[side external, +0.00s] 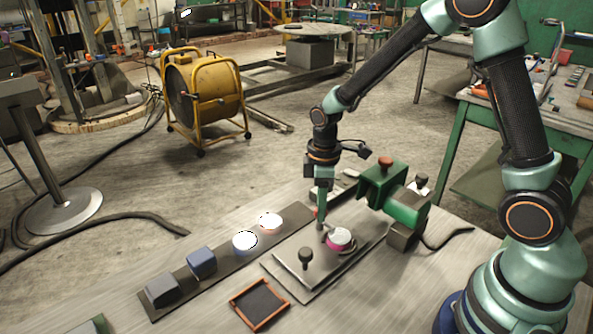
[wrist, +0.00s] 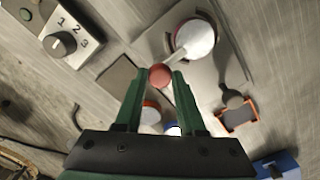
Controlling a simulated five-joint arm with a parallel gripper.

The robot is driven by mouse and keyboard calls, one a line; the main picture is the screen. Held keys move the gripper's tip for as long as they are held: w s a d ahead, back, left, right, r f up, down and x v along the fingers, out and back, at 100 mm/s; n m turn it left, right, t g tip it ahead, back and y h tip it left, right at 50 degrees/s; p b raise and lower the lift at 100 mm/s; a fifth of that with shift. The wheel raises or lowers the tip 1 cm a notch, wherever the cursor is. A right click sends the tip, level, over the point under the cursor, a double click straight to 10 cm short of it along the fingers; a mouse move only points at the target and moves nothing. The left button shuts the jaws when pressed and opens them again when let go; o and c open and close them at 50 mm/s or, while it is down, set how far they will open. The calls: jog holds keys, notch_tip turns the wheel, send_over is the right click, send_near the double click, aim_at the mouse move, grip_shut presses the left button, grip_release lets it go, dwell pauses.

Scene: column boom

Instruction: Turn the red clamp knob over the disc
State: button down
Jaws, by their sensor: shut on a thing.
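The red clamp knob (wrist: 160,75) is a small red ball between the fingertips of my gripper (wrist: 160,80) in the wrist view. A pale lever runs from beside it to the white-topped disc (wrist: 195,36), which has a red side. In the side external view the disc (side external: 341,239) sits on a grey metal plate (side external: 291,283). My gripper (side external: 321,218) points down just left of the disc there, and its fingers hide most of the knob. My gripper is shut on the red knob.
A black knob (side external: 305,257) stands on the plate. An orange-framed tray (side external: 273,324) lies in front. A green machine (side external: 404,206) stands behind right. A numbered dial (wrist: 64,43) is at upper left in the wrist view.

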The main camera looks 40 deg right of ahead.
jog(key=c, duration=0.5)
grip_release()
notch_tip(320, 180, up, 12)
jog(key=shift+r, duration=0.15)
dwell(0.3)
jog(key=s+d+r+m+t, duration=0.1)
jog(key=s+r+m+t, duration=0.4)
jog(key=s+m, duration=0.4)
jog(key=shift+s+r+t, duration=0.3)
jog(key=shift+s+r, duration=0.45)
jog(key=shift+r, duration=0.05)
